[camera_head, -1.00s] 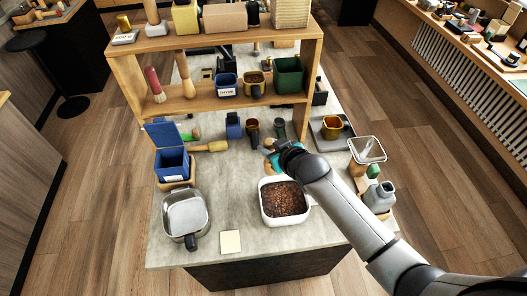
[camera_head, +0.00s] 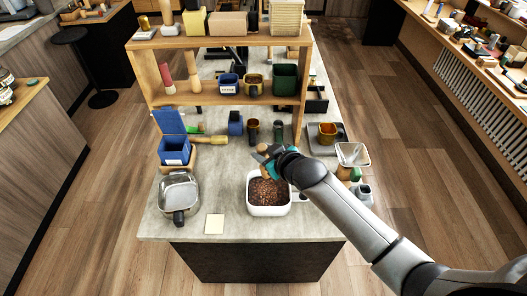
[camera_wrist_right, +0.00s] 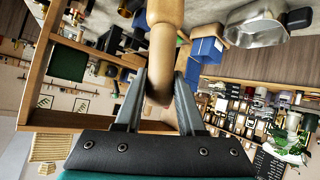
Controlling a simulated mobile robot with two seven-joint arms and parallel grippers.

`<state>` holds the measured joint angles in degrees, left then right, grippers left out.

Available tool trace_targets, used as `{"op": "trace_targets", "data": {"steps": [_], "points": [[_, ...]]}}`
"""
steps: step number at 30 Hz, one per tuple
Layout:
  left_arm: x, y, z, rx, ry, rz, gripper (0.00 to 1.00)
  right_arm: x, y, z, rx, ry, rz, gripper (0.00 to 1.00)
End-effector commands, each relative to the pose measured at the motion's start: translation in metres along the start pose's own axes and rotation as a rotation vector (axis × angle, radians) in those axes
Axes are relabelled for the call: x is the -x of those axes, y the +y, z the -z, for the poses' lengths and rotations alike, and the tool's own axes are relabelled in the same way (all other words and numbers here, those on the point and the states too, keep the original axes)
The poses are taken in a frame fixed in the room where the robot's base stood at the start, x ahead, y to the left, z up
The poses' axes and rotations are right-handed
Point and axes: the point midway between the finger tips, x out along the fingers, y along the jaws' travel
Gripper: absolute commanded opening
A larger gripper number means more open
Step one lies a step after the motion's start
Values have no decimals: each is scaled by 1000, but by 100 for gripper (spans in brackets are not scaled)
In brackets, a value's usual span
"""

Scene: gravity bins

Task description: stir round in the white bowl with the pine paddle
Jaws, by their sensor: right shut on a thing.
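The white bowl (camera_head: 268,211) stands on the grey counter near its front edge, filled with brown, crumbly bits. My right gripper (camera_head: 267,165) is over the bowl's back rim and is shut on the pine paddle (camera_head: 263,149). In the right wrist view the paddle's pale, rounded wooden handle (camera_wrist_right: 166,35) sits between the two fingers (camera_wrist_right: 160,90). The paddle's lower end is mostly hidden by the gripper, and I cannot tell how deep it reaches into the bits. My left gripper is not in view.
A steel pan (camera_head: 178,195) and a pale yellow note (camera_head: 214,224) lie left of the bowl. A blue open box (camera_head: 174,151) is behind the pan. A wooden shelf (camera_head: 220,41) with pots stands at the back. A metal scoop-like tray (camera_head: 353,154) and a grey bottle (camera_head: 365,192) are right.

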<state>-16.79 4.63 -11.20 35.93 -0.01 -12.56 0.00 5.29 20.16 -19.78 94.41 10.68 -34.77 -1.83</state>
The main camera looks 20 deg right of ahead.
Motion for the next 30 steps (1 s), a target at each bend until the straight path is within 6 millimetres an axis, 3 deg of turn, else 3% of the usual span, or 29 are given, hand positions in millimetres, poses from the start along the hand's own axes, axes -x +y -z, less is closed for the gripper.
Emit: {"op": "trace_targets", "data": {"steps": [30], "points": [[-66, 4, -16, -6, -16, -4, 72, -51, -20, -79, 0, 2, 0, 0]]}}
